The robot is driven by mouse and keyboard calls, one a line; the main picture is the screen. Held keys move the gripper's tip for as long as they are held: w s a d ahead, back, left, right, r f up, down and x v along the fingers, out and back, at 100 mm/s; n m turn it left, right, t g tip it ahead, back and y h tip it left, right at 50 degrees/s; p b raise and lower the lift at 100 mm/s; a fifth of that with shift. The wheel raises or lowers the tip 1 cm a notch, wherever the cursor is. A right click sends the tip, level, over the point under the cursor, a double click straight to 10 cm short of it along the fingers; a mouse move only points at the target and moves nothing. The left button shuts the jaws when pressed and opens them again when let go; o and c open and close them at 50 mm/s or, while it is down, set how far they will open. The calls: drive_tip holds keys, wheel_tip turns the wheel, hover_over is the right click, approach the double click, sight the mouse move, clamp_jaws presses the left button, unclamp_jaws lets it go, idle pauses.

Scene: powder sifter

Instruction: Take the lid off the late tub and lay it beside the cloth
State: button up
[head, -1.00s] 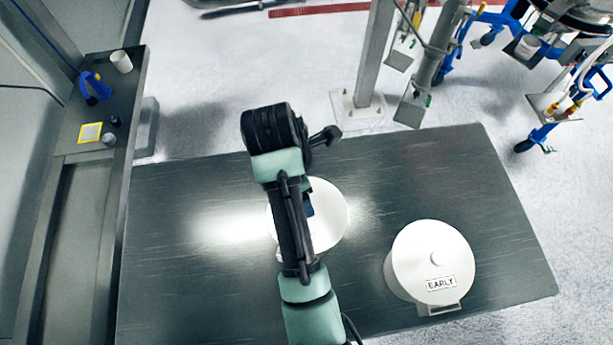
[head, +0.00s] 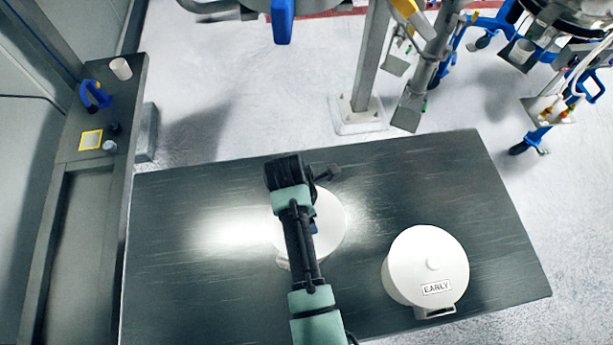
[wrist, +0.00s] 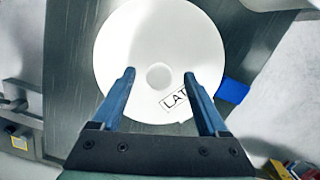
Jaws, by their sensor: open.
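The late tub (head: 331,222) is a white round tub on the dark table, partly hidden by my arm in the head view. In the wrist view its white lid (wrist: 125,45) fills the middle, with a round knob (wrist: 158,76) and a label reading "LAT", its end hidden by a finger. My gripper (wrist: 159,77) is open over the lid, one blue finger on each side of the knob; I see no contact. A blue patch (wrist: 232,90) shows beside the tub in the wrist view; I cannot tell whether it is the cloth. The lid looks seated.
A second white lidded tub labelled EARLY (head: 427,262) stands at the table's right. The dark table (head: 180,290) is clear on the left. A side counter (head: 75,150) holds a white cup, a blue tool and a yellow square. A metal post (head: 370,60) stands behind.

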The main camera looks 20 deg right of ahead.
clamp_jaws()
idle(0.3)
idle(0.3)
wheel_tip(320, 180, up, 10)
drive_tip(key=b, duration=0.2)
drive_tip(key=shift+b, duration=0.35)
